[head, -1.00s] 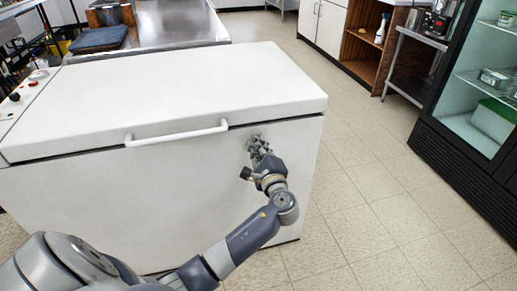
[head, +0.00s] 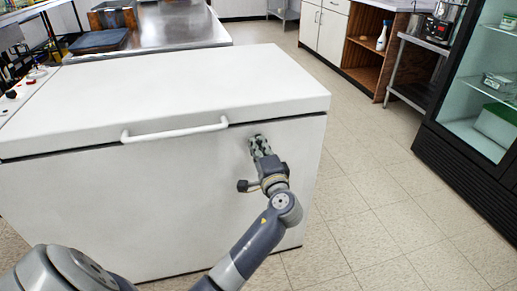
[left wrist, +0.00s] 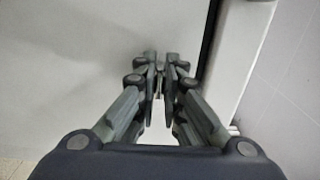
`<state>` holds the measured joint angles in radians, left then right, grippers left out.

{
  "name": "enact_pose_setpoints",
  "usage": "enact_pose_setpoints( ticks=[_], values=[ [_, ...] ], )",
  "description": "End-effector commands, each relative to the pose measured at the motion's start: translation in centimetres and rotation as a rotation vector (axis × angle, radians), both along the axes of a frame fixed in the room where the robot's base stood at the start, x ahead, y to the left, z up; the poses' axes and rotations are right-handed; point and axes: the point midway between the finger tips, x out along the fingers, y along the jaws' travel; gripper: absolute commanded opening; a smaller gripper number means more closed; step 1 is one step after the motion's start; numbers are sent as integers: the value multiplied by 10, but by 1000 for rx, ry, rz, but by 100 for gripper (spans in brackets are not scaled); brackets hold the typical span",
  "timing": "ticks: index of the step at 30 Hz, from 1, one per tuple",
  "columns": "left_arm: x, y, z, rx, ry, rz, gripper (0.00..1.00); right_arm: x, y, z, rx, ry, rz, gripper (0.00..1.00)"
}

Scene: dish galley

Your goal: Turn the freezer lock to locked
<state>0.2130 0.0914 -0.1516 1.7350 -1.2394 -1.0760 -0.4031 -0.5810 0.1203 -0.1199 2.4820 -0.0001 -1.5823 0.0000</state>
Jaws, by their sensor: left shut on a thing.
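The white chest freezer (head: 120,205) stands in front of me with its lid (head: 170,85) down and a long white handle (head: 175,131) at the lid's front edge. My left gripper (head: 259,145) is at the upper right of the freezer's front, just under the lid seam. In the left wrist view, my left gripper (left wrist: 160,78) has its fingers close together around the small freezer lock (left wrist: 159,83). The fingers hide most of the lock, so I cannot tell which way it is turned. My right gripper is out of view.
A steel counter (head: 170,38) stands behind the freezer. A dark glass-door fridge (head: 440,150) stands at the right, and a wooden open cabinet (head: 365,50) is at the back. The tiled floor (head: 370,200) right of the freezer is clear.

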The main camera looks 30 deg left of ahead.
Motion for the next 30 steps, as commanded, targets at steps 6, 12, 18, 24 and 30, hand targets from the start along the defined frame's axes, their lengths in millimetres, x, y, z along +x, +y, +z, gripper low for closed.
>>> enact_pose_setpoints(
  ticks=[6, 12, 18, 24, 30],
  values=[
    [-1, -1, -3, -11, -2, 0, 0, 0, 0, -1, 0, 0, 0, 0],
    [-1, -1, -3, -12, -2, 0, 0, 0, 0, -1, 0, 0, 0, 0],
    [0, -1, -2, -10, -2, 0, 28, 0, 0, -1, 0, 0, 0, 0],
    [0, 0, -1, -7, -4, 0, 28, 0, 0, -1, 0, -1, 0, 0],
    [-7, -10, -1, -8, -5, -2, 28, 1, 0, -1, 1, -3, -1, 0]
  ],
)
